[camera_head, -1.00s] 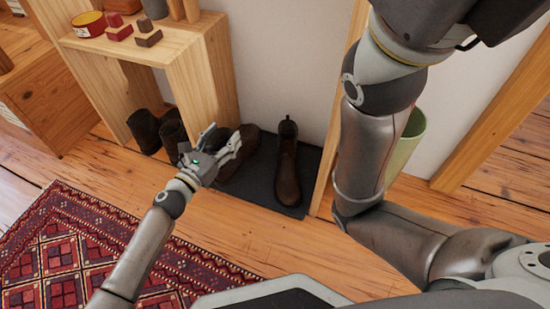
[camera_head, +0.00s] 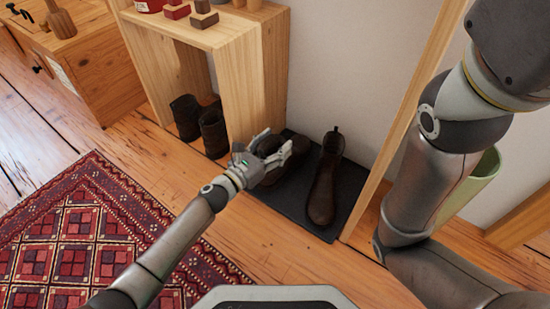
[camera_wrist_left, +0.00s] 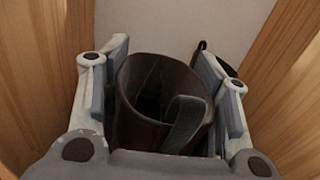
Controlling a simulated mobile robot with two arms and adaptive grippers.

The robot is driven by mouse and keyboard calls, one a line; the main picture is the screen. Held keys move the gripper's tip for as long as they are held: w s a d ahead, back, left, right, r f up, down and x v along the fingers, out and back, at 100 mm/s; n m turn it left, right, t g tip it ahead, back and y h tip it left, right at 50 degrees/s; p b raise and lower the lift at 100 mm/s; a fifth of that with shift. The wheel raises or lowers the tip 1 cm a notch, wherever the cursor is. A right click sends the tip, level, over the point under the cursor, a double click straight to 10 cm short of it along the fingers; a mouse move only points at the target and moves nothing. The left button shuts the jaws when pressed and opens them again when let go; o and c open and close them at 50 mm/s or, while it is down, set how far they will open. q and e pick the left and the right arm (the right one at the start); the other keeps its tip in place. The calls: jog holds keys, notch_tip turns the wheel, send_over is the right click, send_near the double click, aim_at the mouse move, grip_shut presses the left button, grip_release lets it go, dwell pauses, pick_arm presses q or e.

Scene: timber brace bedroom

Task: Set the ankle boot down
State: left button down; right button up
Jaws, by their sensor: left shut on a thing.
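A dark brown ankle boot (camera_head: 294,163) is at my left gripper (camera_head: 276,152), on or just above the left part of a dark mat (camera_head: 290,205). The gripper partly hides it, so I cannot tell whether its sole touches the mat. In the left wrist view, the gripper (camera_wrist_left: 162,88) is shut on the boot's shaft (camera_wrist_left: 135,122), one finger on each side, with the open top and a pull strap facing the camera. A matching boot (camera_head: 326,182) stands upright to the right on the mat. My right gripper is out of view.
A wooden shelf unit (camera_head: 235,75) stands left of the mat, with dark boots (camera_head: 213,133) in its lower opening. A wooden post (camera_head: 405,105) and a pale green bin (camera_head: 470,187) are to the right. A red patterned rug (camera_head: 95,235) lies in front.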

pick_arm(q)
jog(key=shift+f+b, duration=1.55)
jog(key=shift+f, duration=0.15)
jog(key=shift+r, duration=0.1)
jog(key=c, duration=0.5)
grip_release()
jog(key=shift+f, duration=0.2)
